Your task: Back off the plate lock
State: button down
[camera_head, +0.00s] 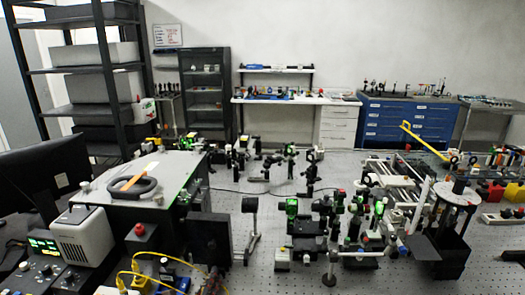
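I cannot pick out a plate lock for certain. A round pale plate (470,196) with small dark marks sits at the right, on top of a black open box (452,257). A short dark upright part (460,185) stands at the plate's middle; whether it is the lock is too small to tell. A pale slanted bar (419,206) stands just left of the plate. My gripper is not in view, and no part of my arm shows.
A perforated optical bench (290,272) carries many posts and mounts. A grey instrument box (137,190) with a black ring handle (131,187) stands left, near a monitor (38,180) and yellow cables. A blue cabinet (410,118) stands behind. Bare bench shows at the front middle.

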jog(key=shift+a+f+b, duration=0.2)
jog(key=shift+f+b, duration=0.25)
jog(key=shift+b, duration=0.3)
jog(key=shift+a+f, duration=0.2)
jog(key=shift+a, duration=0.1)
jog(key=shift+r, duration=0.1)
jog(key=shift+a+r, duration=0.3)
jog(key=shift+a, duration=0.05)
jog(key=v, duration=0.3)
jog(key=f+v, duration=0.1)
jog(key=v, duration=0.1)
jog(key=shift+s+d, duration=0.15)
jog(key=shift+d, duration=0.05)
jog(key=shift+s+d, duration=0.1)
jog(key=shift+s, duration=0.25)
